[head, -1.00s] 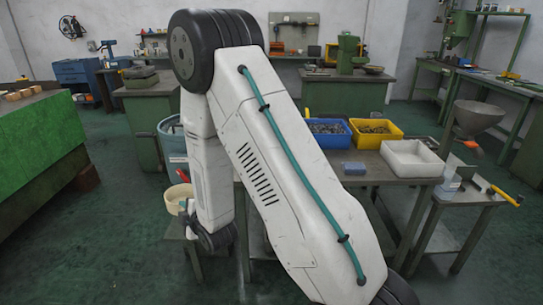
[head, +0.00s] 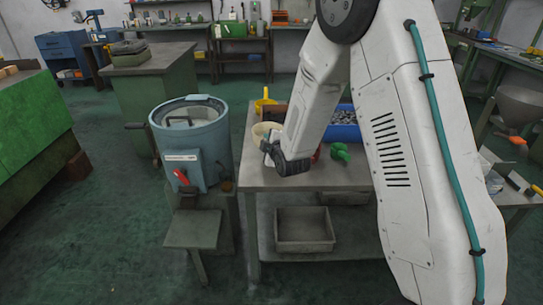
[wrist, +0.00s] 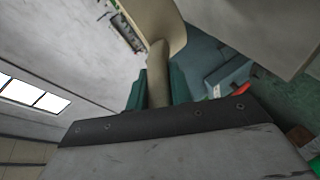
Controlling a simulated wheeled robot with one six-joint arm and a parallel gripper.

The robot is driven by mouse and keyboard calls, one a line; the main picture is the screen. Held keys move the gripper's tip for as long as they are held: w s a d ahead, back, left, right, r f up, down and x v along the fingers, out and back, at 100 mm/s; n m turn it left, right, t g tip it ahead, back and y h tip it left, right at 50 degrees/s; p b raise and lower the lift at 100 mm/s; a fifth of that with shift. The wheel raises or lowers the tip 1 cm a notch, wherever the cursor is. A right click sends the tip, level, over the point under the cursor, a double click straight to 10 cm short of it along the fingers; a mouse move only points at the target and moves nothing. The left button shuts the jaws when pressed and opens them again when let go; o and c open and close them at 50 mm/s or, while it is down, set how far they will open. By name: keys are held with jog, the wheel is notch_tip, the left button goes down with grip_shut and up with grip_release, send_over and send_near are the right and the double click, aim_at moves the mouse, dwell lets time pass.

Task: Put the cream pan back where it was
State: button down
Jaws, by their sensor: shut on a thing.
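The cream pan (head: 262,131) is at the back left of the grey worktable (head: 262,178) in the head view, partly hidden by my wrist. In the wrist view, the pan (wrist: 150,18) is cut off by the top edge, with its handle (wrist: 158,72) running down between the green fingers. My gripper (wrist: 157,90) is shut on that handle. In the head view, my gripper (head: 270,150) is mostly hidden behind my dark wrist. I cannot tell whether the pan touches the tabletop.
A yellow scoop (head: 265,98) and a brown block (head: 272,114) stand behind the pan. A green object (head: 341,152) and a blue bin (head: 345,131) are to the right. A blue-grey drum machine (head: 190,135) stands left of the table. A grey tray (head: 305,230) is on the lower shelf.

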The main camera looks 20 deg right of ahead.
jog(key=shift+w+a+f, duration=0.1)
jog(key=shift+w+f, duration=0.25)
jog(key=shift+f, duration=1)
jog(key=shift+w+a+f, duration=0.1)
jog(key=shift+w+f, duration=0.2)
jog(key=shift+f, duration=1.05)
jog(key=shift+w+a+f, duration=0.1)
jog(key=shift+w+f, duration=0.25)
jog(key=shift+f, duration=1.15)
jog(key=c, duration=1.2)
grip_release()
jog(key=shift+c, duration=0.2)
